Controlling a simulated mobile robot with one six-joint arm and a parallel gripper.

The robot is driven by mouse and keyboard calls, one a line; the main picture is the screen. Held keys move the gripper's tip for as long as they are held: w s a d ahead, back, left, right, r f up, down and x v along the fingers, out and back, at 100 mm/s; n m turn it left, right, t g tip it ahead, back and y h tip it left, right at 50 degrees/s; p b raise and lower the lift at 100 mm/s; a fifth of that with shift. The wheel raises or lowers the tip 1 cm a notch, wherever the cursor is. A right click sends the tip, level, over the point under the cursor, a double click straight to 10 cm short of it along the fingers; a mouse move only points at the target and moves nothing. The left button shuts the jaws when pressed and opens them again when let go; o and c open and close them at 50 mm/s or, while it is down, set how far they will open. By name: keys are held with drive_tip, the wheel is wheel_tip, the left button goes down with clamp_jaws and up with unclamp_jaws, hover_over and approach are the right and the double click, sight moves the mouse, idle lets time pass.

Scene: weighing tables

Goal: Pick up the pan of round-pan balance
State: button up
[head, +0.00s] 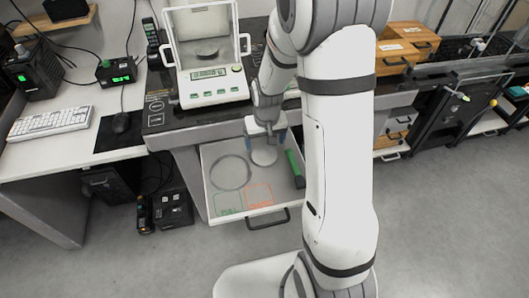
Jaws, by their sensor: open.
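The balance (214,88) stands on the dark weighing table, with a clear-walled chamber above its white and green base. A grey round piece (207,54) shows inside the chamber; I cannot tell if it is the pan or something on it. Below, in an open drawer (260,208), a pale round disc (264,157) lies near the back. It may be a pan, but I cannot be sure. My gripper (265,138) is open and points down just above this disc, its fingers apart. I cannot tell if they touch it. My arm hides part of the table.
In the drawer are a grey ring or circle (230,173), a green cylinder-like thing (295,168) and green and orange marked squares. Wooden boxes (405,46) stand right. Floor before the drawer is clear.

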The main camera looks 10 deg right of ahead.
sight(264, 154)
drive_tip(key=f, duration=0.2)
drive_tip(key=w+f, duration=0.1)
drive_tip(key=f, duration=0.4)
drive_tip(key=shift+w+d+f, duration=0.1)
drive_tip(key=shift+w+f, duration=0.2)
drive_tip(key=shift+f, duration=0.05)
drive_tip(key=c, duration=0.6)
drive_tip(key=shift+c, duration=0.2)
